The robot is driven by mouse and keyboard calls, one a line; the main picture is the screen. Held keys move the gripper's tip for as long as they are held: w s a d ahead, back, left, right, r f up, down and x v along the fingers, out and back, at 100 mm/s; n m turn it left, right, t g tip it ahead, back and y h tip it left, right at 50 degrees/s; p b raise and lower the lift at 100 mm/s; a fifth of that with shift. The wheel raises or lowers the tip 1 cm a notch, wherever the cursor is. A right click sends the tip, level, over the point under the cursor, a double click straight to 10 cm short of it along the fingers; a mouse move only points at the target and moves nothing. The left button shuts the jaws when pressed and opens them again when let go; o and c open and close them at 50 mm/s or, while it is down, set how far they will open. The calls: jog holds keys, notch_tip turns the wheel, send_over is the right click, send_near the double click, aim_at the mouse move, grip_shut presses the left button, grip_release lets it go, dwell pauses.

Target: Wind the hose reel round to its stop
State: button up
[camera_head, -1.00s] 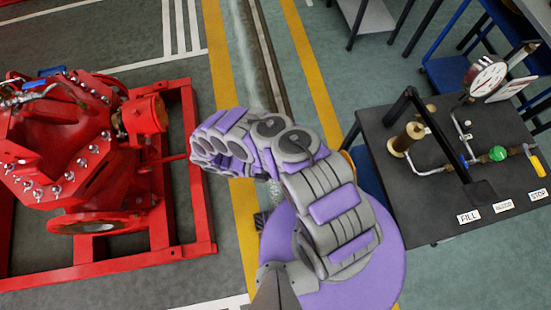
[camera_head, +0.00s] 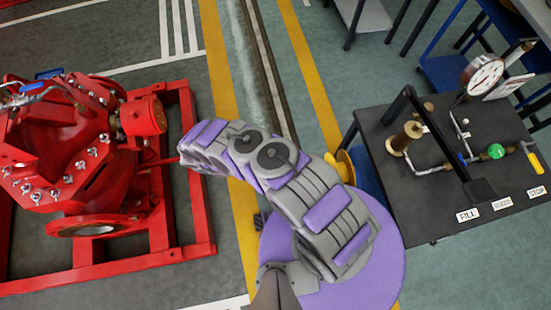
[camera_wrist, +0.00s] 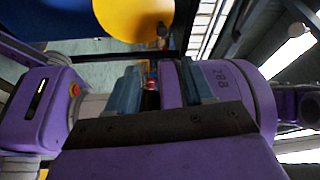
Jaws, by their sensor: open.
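A yellow disc (camera_head: 345,166) with a blue part (camera_head: 367,178) beside it shows behind my arm in the head view, mostly hidden; it looks like the hose reel, but I cannot be sure. In the wrist view a yellow round piece (camera_wrist: 133,18) with a small dark knob at its right edge stands above my gripper, with a blue piece (camera_wrist: 45,12) at the upper left. My gripper (camera_wrist: 159,88) is open, its two grey fingers apart with nothing held between them. They are apart from the yellow piece. The gripper cannot be made out in the head view.
A red pump on a red frame (camera_head: 205,250) stands at the left. A dark bench (camera_head: 430,225) at the right carries pipes, a gauge (camera_head: 486,75), a green valve (camera_head: 497,151) and labels. Floor with yellow lines and a channel (camera_head: 262,75) lies between them.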

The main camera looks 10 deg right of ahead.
jog(key=w+d+r+m+g+y, duration=0.1)
jog(key=w+d+r+m+y, duration=0.15)
jog(key=r+m, duration=0.45)
jog(key=w+d+r+m+g+y, duration=0.1)
jog(key=w+r+m+y, duration=0.2)
jog(key=r, duration=0.8)
jog(key=w+d+r+m+y, duration=0.1)
jog(key=d+r+m+y, duration=0.15)
jog(key=r+m, duration=0.5)
jog(key=s+d+r+m+t+y, duration=0.25)
jog(key=s+r+m+y, duration=0.35)
jog(key=r, duration=0.7)
jog(key=s+r+m+t+y, duration=0.3)
jog(key=s+r+m+t, duration=0.1)
jog(key=s+m, duration=0.6)
jog(key=shift+s+a+r+y, duration=0.3)
jog(key=shift+s+a+r, duration=0.1)
jog(key=shift+s, duration=1.45)
jog(key=shift+s+m, duration=0.15)
jog(key=shift+m, duration=0.1)
